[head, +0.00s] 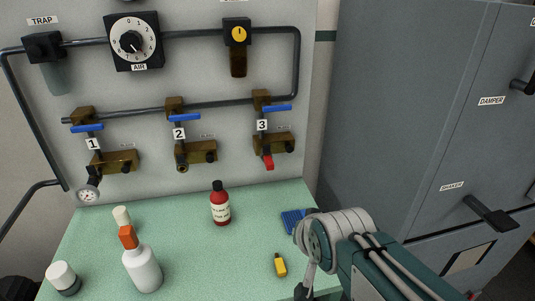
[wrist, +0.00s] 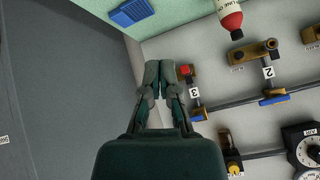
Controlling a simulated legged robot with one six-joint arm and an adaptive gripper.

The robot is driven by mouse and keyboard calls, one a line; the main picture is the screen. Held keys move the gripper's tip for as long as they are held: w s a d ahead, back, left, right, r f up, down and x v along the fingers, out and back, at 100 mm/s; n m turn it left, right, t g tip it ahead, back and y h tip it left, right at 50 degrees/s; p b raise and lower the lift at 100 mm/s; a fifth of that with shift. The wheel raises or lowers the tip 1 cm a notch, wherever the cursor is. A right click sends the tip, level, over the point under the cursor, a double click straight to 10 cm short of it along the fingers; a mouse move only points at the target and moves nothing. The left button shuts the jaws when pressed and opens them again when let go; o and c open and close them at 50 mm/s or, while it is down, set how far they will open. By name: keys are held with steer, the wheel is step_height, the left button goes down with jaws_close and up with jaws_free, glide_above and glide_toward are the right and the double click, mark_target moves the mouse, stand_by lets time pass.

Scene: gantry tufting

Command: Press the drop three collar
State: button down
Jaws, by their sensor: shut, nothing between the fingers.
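Drop three hangs on the grey panel at the right of the row, marked by a white 3 label (head: 262,125). It has a blue lever (head: 277,108), a brass block (head: 272,144) and a red piece (head: 268,162) at its lower end. In the wrist view, which is turned over, the red piece (wrist: 186,70) shows just right of my fingertips. My gripper (wrist: 160,66) is shut and empty. It overlaps part of drop three in that view; I see no clear contact. In the head view my arm is at lower right and the fingers are not clear.
Drops one (head: 94,144) and two (head: 179,134) stand to the left. The green bench (head: 190,262) holds a red bottle (head: 220,204), a white bottle (head: 142,268), a yellow block (head: 280,265) and a blue brush-like block (head: 293,220). A grey cabinet (head: 400,110) stands at right.

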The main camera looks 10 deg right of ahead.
mark_target(267, 149)
steer(key=w+m+t, duration=0.9)
steer(key=w+m, duration=0.4)
steer(key=w, duration=0.2)
steer(key=shift+d+f+m+t, duration=0.25)
steer(key=shift+f+m+t, duration=0.05)
steer(key=shift+f+m, duration=0.1)
steer(key=w, duration=1.3)
steer(key=shift+w, duration=0.5)
steer(key=shift+w, duration=0.1)
